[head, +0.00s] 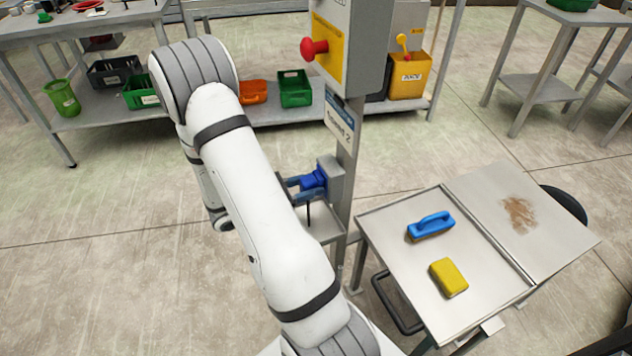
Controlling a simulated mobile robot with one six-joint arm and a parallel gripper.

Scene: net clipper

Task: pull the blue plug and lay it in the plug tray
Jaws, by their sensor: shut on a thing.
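The blue plug (313,180) is at the face of a grey socket box (332,176) on the post, in the middle of the head view. My gripper (308,187) is shut on the plug from the left; my white arm hides part of the wrist. The plug appears to touch the socket box, but I cannot tell how deep it sits. A small grey tray (325,224) is fixed to the post just below the plug. It looks empty where visible, and its left part is hidden behind my arm.
A red knob (314,48) on a yellow panel sticks out above. A steel table (405,282) at right holds a blue-handled brush (430,225) and a yellow sponge (448,277). A shelf with several bins (294,88) stands behind. The floor at left is clear.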

